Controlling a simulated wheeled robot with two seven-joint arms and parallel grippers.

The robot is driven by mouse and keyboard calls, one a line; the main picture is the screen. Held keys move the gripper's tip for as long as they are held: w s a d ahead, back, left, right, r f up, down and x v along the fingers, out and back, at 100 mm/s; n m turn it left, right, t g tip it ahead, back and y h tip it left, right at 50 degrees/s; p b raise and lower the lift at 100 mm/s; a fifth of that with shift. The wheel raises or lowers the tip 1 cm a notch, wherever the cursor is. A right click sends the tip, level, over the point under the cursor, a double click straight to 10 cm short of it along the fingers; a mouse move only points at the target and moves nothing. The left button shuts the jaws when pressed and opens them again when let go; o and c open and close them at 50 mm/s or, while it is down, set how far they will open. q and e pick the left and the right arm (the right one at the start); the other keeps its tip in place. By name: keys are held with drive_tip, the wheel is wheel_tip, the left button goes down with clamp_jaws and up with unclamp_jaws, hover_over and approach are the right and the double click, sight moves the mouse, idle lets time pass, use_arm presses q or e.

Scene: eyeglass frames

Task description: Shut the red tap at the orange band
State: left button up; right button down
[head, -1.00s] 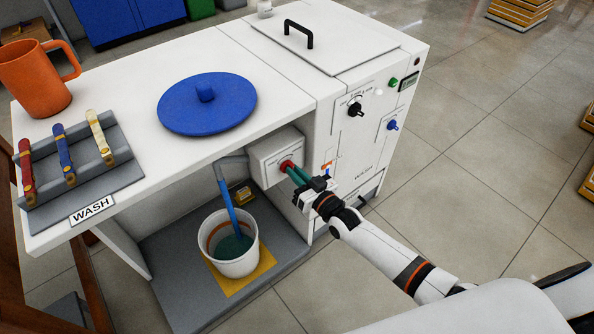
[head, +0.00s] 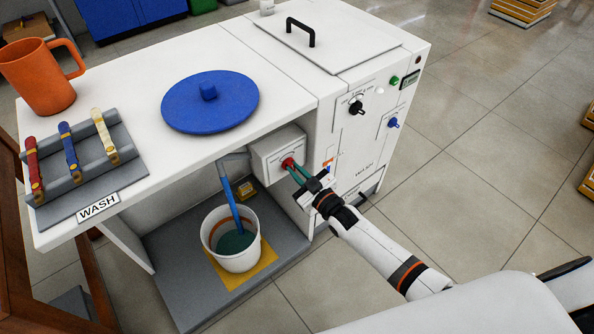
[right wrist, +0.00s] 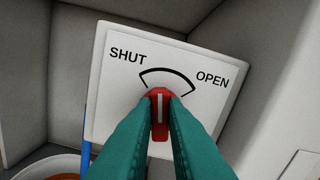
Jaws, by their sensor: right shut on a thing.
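The red tap (right wrist: 160,112) has a white line on its handle and sits on a white plate (right wrist: 120,72) marked SHUT at left and OPEN at right. The line stands upright in the right wrist view, below the arc between the two words. My right gripper (head: 296,171) is shut on the tap with its teal fingers on both sides. A blue stream or tube (head: 233,206) runs from a grey spout into a white bucket (head: 239,262). The orange band (head: 219,228) inside the bucket shows above the teal liquid (head: 236,242). My left gripper is out of view.
The bucket stands on a yellow mat (head: 229,283) under the white counter (head: 140,150). On the counter are a blue lid (head: 225,110), an orange mug (head: 40,82) and a grey rack (head: 80,175) of eyeglass temples or straps.

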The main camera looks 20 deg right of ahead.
drive_tip(key=c, duration=1.5)
unclamp_jaws()
drive_tip(key=shift+o, duration=0.2)
drive_tip(key=shift+s, duration=0.1)
